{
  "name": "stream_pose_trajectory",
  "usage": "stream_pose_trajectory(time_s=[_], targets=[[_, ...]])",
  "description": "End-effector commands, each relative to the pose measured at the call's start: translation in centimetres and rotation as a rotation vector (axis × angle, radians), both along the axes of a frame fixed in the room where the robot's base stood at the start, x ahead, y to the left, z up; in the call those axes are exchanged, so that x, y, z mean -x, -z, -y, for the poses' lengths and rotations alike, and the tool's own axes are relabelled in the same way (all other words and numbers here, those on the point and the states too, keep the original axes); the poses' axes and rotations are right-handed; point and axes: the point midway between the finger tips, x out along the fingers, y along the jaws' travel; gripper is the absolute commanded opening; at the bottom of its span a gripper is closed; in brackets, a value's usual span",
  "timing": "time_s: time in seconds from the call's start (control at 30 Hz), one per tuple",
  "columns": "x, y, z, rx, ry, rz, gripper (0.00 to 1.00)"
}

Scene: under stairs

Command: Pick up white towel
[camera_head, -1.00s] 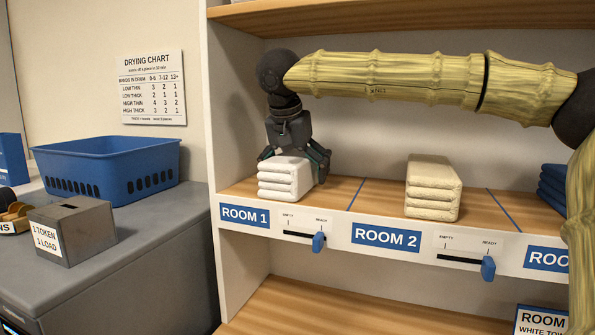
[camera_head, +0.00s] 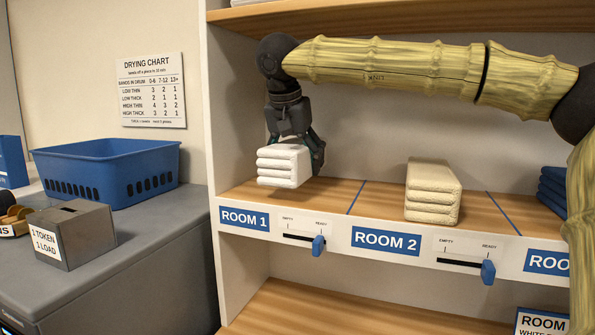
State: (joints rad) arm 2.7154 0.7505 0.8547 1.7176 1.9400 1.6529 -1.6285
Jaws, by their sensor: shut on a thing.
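The white towel (camera_head: 283,166) is a folded stack of several layers in the Room 1 section of the shelf. My gripper (camera_head: 294,145) is above and around it, shut on it from the sides. The towel hangs a little above the shelf board, roughly level. The right finger shows beside the towel; the left finger is mostly hidden behind it.
A cream towel stack (camera_head: 433,191) sits in the Room 2 section, and blue towels (camera_head: 552,188) lie farther right. The upright shelf side (camera_head: 222,130) is close on the left. Sliders (camera_head: 318,245) line the shelf front. A blue basket (camera_head: 108,172) stands left.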

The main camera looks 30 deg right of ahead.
Motion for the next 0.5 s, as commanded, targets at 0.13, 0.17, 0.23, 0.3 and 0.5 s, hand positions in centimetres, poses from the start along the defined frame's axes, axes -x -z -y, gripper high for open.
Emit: stream_pose_trajectory(time_s=[0.13, 0.17, 0.23, 0.3, 0.5], targets=[[1.1, -0.2, -1.4, 0.002, -0.003, 0.001, 0.46], [1.5, -0.2, -1.7, 0.002, -0.003, 0.001, 0.46], [2.2, -0.3, -2.5, 0.001, -0.004, 0.002, 0.46], [3.0, -0.3, -3.4, 0.002, -0.004, 0.003, 0.46], [6.1, -0.3, -6.8, 0.003, -0.004, 0.002, 0.46]])
